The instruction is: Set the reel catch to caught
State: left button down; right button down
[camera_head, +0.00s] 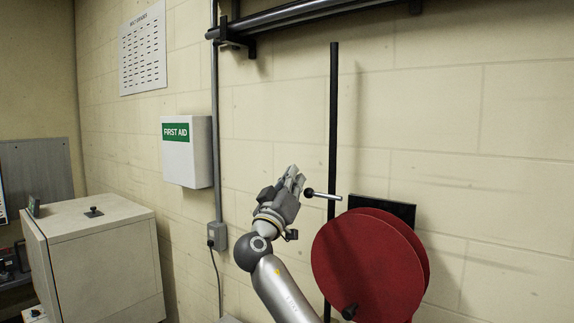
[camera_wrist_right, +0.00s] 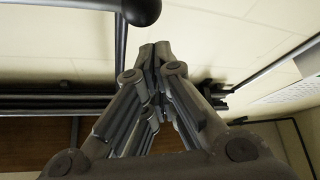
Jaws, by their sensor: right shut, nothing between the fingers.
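The red reel (camera_head: 366,268) stands at the lower right of the head view, with a black knob (camera_head: 349,312) low on its face. Above it a catch lever (camera_head: 325,195), a light rod with a black ball at its left end, points left across the black upright post. My right gripper (camera_head: 296,176) is shut and empty, just left of the ball and a little above it. In the right wrist view my shut fingertips (camera_wrist_right: 155,52) show, with a dark rounded knob (camera_wrist_right: 141,10) at the top edge, apart from them. My left gripper is not in view.
A black post (camera_head: 333,110) stands behind the lever, and a dark plate (camera_head: 384,207) sits behind the reel. A first aid box (camera_head: 187,165) and a conduit (camera_head: 215,100) are on the wall to the left. A pale cabinet (camera_head: 105,260) stands at lower left.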

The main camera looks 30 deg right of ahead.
jog(key=shift+s+d+f, duration=0.25)
jog(key=shift+s+f, duration=0.05)
jog(key=shift+f, duration=0.4)
notch_tip(320, 180, down, 5)
jog(key=n+y+b, duration=0.1)
jog(key=n+b, duration=0.1)
jog(key=b, duration=0.2)
jog(key=n+t+y+b, duration=0.1)
jog(key=n+b, duration=0.1)
jog(key=b, duration=0.2)
jog(key=shift+f+t+b, duration=0.15)
jog(key=shift+t+b, duration=0.15)
dwell(0.4)
